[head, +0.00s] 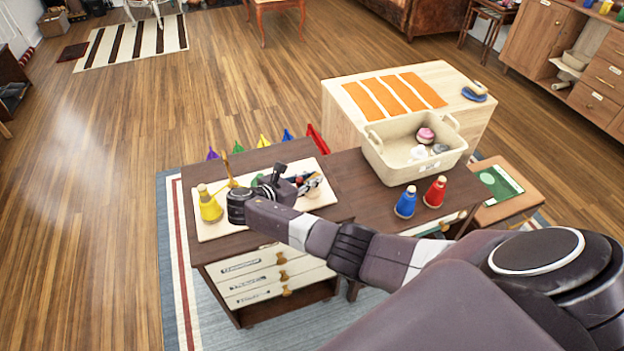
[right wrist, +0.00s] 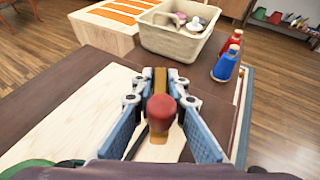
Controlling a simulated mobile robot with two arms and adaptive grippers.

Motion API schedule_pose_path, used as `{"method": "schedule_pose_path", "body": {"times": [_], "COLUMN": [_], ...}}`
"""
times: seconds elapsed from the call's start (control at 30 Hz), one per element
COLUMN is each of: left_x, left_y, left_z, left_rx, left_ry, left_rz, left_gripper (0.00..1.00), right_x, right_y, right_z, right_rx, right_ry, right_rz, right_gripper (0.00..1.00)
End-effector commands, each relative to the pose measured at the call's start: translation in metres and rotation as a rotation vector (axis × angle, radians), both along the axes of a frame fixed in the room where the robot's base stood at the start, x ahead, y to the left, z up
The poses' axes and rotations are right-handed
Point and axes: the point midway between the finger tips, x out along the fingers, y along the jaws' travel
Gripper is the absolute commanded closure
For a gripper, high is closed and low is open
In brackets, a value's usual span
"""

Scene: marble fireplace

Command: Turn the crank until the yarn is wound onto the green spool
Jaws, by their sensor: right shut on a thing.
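In the right wrist view a red knob (right wrist: 161,108), which looks like the crank's handle, sits between the fingers of my right gripper (right wrist: 160,90). The gripper is shut on it. A brown wooden piece (right wrist: 160,78) shows just behind the knob. In the head view my right gripper (head: 305,184) is over the pale board (head: 228,227) on the dark desk, and my arm hides much of the crank. A dark green edge (right wrist: 24,168) shows at the bottom of the wrist view; I cannot tell whether it is the green spool. The yarn is not clear. My left gripper is not in view.
A yellow cone spool (head: 209,205) stands at the board's left end. A blue bottle-like spool (head: 405,203) and a red one (head: 435,192) stand right of my arm. A cream basin (head: 398,170) with several small items is behind them.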

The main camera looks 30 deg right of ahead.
Motion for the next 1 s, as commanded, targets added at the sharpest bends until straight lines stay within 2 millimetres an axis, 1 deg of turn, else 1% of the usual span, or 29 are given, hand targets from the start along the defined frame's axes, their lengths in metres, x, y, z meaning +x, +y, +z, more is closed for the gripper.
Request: {"method": "schedule_pose_path", "body": {"times": [0.2, 0.23, 0.3, 0.4, 0.63, 0.73, 0.87, 1.0], "left_x": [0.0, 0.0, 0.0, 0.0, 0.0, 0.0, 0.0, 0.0], "left_y": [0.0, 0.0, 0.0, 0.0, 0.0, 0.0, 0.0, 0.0], "left_z": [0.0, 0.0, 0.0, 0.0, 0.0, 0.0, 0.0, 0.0], "left_rx": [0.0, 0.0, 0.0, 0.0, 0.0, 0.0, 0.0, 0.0], "left_ry": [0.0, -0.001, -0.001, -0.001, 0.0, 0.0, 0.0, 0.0], "left_rz": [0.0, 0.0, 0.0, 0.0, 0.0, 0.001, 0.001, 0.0], "left_gripper": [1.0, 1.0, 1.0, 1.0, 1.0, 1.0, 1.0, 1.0], "right_x": [0.0, 0.0, 0.0, 0.0, 0.0, 0.0, -0.003, -0.01], "right_y": [-0.001, -0.001, -0.001, -0.001, 0.0, 0.004, 0.02, 0.047], "right_z": [0.001, 0.001, 0.001, 0.001, 0.001, 0.002, 0.008, 0.019], "right_rx": [-0.003, -0.003, -0.003, -0.002, -0.001, 0.0, 0.001, 0.003], "right_ry": [-0.002, -0.002, -0.002, -0.001, -0.001, -0.001, -0.002, -0.002], "right_rz": [0.0, 0.0, 0.0, 0.0, 0.001, 0.003, 0.005, 0.004], "right_gripper": [1.0, 0.86, 0.78, 0.7, 0.7, 0.7, 0.7, 0.7]}}
